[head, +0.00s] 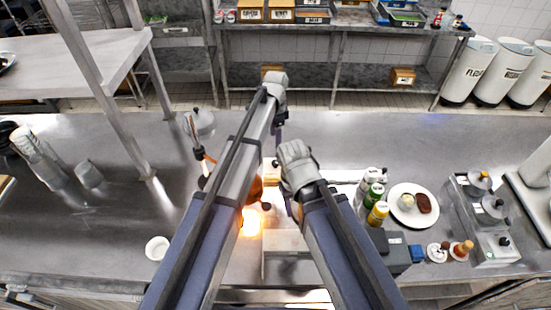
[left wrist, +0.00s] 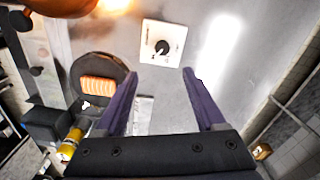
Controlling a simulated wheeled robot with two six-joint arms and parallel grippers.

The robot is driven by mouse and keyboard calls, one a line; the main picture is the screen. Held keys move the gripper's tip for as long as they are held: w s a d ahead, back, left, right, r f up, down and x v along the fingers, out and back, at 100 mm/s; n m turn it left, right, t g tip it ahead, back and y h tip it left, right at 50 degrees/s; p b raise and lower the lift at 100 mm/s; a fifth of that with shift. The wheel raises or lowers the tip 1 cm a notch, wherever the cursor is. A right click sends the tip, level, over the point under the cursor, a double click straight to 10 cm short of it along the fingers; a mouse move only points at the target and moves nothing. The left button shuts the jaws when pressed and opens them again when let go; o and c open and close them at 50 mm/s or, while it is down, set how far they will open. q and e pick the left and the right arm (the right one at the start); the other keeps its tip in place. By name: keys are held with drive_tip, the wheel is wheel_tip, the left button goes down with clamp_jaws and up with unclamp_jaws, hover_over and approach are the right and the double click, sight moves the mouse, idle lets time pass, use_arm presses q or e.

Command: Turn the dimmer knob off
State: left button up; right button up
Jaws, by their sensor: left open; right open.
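The dimmer knob (head: 271,165) is mostly hidden behind my arms in the head view, where only part of its pale plate seems to show. In the left wrist view the black round knob (left wrist: 162,47) sits on a square white plate, with a light mark that seems to point down and left. My left gripper (head: 279,137) is open and empty; in the left wrist view its two purple fingers (left wrist: 160,80) point towards the knob, apart from it. My right gripper (head: 297,162) is lower, beside the left arm; its fingers are largely hidden.
A copper heat lamp (left wrist: 62,6) glows near the knob; its lit glow (head: 250,222) also shows below my left arm. A dark round plate with an orange piece (left wrist: 98,91) lies left of the fingers. Bottles (head: 374,194) and a white plate (head: 397,216) stand at right.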

use_arm(q)
drive_tip(key=b, duration=0.4)
hover_over(276, 162)
wheel_tip(276, 162, down, 5)
drive_tip(key=shift+a+f+b, duration=0.1)
drive_tip(key=shift+f+b, duration=0.4)
drive_tip(key=shift+b, duration=0.2)
use_arm(e)
wheel_tip(276, 162, down, 6)
drive_tip(key=shift+w, duration=0.3)
use_arm(q)
drive_tip(key=shift+f, duration=0.15)
use_arm(e)
drive_tip(key=shift+f, duration=0.2)
use_arm(q)
wheel_tip(276, 162, down, 8)
drive_tip(key=b, duration=0.8)
drive_tip(key=shift+r, duration=0.2)
use_arm(e)
wheel_tip(276, 162, down, 8)
drive_tip(key=shift+r, duration=0.25)
use_arm(q)
drive_tip(key=shift+c, duration=0.4)
clamp_jaws()
